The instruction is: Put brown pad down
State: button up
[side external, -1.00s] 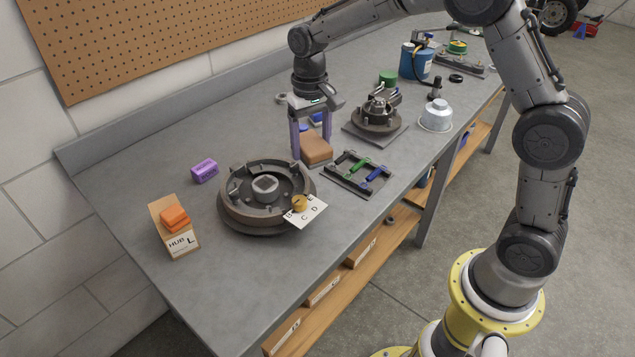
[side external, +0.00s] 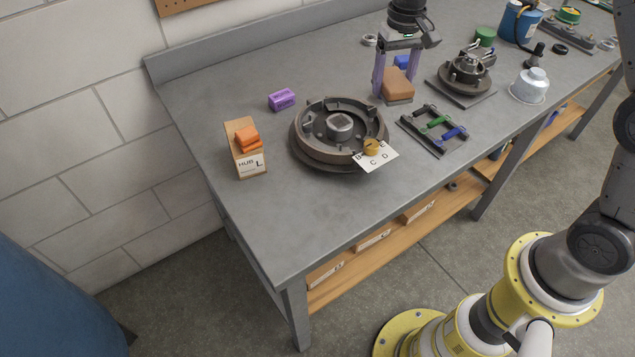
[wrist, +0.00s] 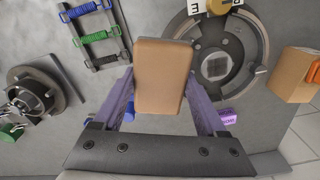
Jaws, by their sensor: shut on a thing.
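The brown pad (side external: 397,86) is a block with rounded edges at the middle of the bench, behind and right of the round drum-like hub. It also shows large in the wrist view (wrist: 160,75), between the purple fingers. My gripper (side external: 395,89) points down and is shut on the pad, one finger on each side. In the wrist view the gripper (wrist: 160,82) has the pad jutting out beyond its fingertips. The pad is at or close to the bench top (side external: 300,215); I cannot tell whether it touches.
The round hub (side external: 305,146) with a lettered card (side external: 377,162) is left of the pad. A frame with green and blue bars (side external: 425,140) and a mechanism on a plate (side external: 460,93) are to its right. A purple block (side external: 281,99) and cardboard box (side external: 250,166) stand left.

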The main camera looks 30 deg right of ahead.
jog(key=shift+n, duration=0.7)
jog(key=s+a, duration=0.2)
jog(key=a, duration=0.1)
jog(key=s+a, duration=0.3)
jog(key=s+a+f, duration=0.1)
jog(key=s+a, duration=0.1)
jog(key=a, duration=0.2)
jog(key=shift+s+a, duration=0.1)
jog(key=shift+s, duration=0.1)
jog(key=s+a+r+n, duration=0.1)
jog(key=s+a+n, duration=0.3)
jog(key=s+a, duration=0.6)
jog(key=shift+s+a+r, duration=0.2)
jog(key=shift+a+r, duration=0.05)
jog(key=shift+a, duration=0.4)
send_over(290, 216)
jog(key=s+d, duration=0.1)
notch_tip(290, 216, down, 8)
jog(key=shift+s, duration=0.15)
jog(key=shift+w+a+f, duration=0.3)
jog(key=shift+w+f, duration=0.15)
jog(key=shift+f, duration=0.15)
jog(key=shift+w+a+f, duration=0.1)
jog(key=shift+w+f, duration=0.05)
jog(key=shift+f, duration=0.7)
jog(key=shift+w+a+f, duration=0.1)
jog(key=shift+f, duration=0.75)
